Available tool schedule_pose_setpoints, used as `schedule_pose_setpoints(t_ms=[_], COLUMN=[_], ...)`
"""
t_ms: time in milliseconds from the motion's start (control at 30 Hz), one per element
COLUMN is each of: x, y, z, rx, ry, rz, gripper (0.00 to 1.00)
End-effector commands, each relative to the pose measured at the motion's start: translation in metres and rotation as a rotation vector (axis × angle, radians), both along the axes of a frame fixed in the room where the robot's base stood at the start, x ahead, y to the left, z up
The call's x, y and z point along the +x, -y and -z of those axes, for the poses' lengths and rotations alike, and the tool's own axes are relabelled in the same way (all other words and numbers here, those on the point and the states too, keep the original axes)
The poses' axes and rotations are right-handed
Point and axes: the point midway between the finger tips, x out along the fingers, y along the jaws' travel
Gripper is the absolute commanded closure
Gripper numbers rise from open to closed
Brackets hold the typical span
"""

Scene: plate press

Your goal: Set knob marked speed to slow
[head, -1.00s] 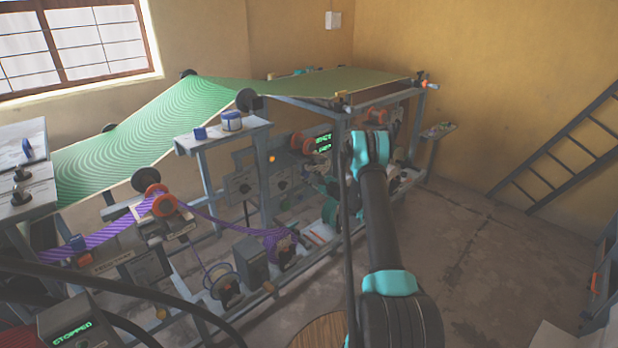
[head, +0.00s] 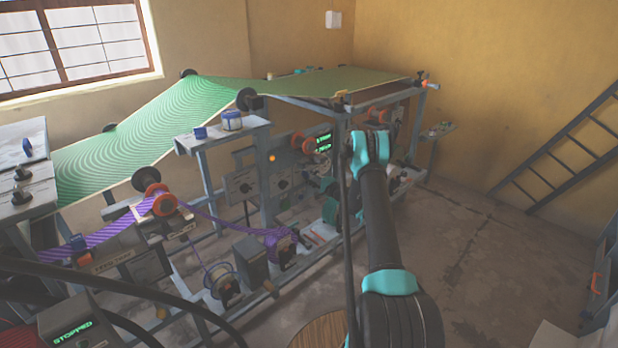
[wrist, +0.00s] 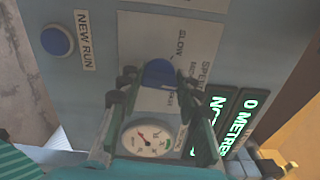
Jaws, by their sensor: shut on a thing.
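The knob marked speed (wrist: 158,73) is blue and sits on a grey panel in the wrist view, beside a pale label plate with "SPEED" and "SLOW" printed sideways. "SLOW" is above the knob, a little to its right. My gripper (wrist: 160,80) has one finger on each side of the knob and is shut on it. A pale mark shows at the knob's lower edge, but I cannot tell for sure which setting it points at. In the head view my arm reaches to the machine's far side; the knob is hidden there.
In the wrist view, a round gauge (wrist: 148,138) lies just below the knob, a blue "NEW RUN" button (wrist: 57,40) is at upper left, and lit green displays (wrist: 242,112) are at right. In the head view, open floor (head: 500,260) lies right of the machine.

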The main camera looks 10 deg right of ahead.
Motion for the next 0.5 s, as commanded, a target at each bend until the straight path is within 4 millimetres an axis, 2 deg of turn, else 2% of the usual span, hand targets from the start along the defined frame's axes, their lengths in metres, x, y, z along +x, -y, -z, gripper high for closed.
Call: schedule_pose_setpoints(t_ms=[500], x=[-0.0012], y=[0.0007], z=[0.0032], rx=[-0.398], ry=[0.287], rz=[-0.001], gripper=[0.95])
